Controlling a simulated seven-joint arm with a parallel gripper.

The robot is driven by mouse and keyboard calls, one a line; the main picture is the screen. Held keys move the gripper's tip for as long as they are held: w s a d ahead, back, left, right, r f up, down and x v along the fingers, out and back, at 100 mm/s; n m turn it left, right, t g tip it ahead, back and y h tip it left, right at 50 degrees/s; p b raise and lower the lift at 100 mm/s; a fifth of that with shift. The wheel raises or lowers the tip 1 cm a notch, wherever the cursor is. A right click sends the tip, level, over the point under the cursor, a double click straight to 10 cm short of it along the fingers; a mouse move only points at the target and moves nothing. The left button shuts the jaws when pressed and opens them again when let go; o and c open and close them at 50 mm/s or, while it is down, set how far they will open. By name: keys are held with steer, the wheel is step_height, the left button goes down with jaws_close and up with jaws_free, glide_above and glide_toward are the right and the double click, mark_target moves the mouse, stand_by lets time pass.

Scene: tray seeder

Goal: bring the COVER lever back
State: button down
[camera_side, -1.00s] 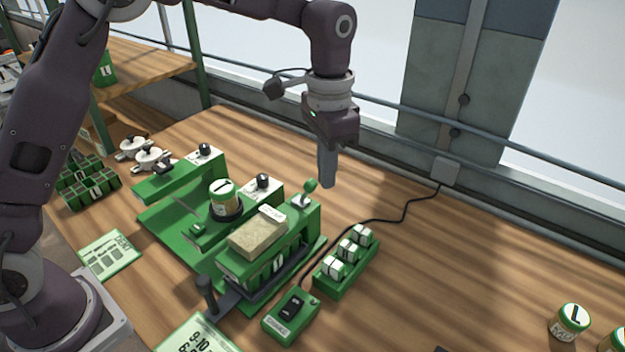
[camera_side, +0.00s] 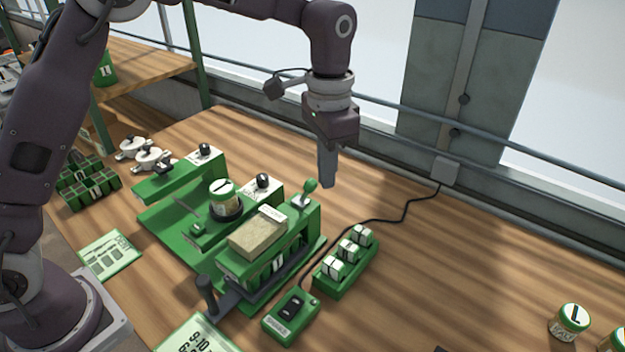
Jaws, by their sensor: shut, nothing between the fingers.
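The green tray seeder (camera_side: 225,275) stands on the wooden bench in the side view. A small lever with a green knob (camera_side: 310,186) rises from a white plate at its far right corner. I cannot read a label there, so I cannot tell if this is the COVER lever. Two dark-knobbed controls sit on white plates, one at the back (camera_side: 205,150) and one in the middle (camera_side: 263,181). My gripper (camera_side: 327,184) points down, shut and empty, just right of the green knob. Whether it touches the knob is unclear.
A tan block (camera_side: 257,235) and a labelled jar (camera_side: 222,192) sit on the seeder. A green rack of white-topped pieces (camera_side: 347,265) and a switch box (camera_side: 290,316) with a black cable stand to the right.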

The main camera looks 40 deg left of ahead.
mark_target(311, 180)
step_height(311, 180, down, 3)
steer(key=shift+f, duration=0.2)
stand_by(0.5)
steer(key=shift+a, duration=0.1)
steer(key=shift+a, duration=2.3)
steer(key=shift+d+r, duration=0.2)
steer(key=shift+r, duration=0.8)
steer(key=shift+d+r, duration=0.2)
steer(key=shift+r, duration=0.85)
steer(key=shift+d+r, duration=0.2)
steer(key=shift+r, duration=0.8)
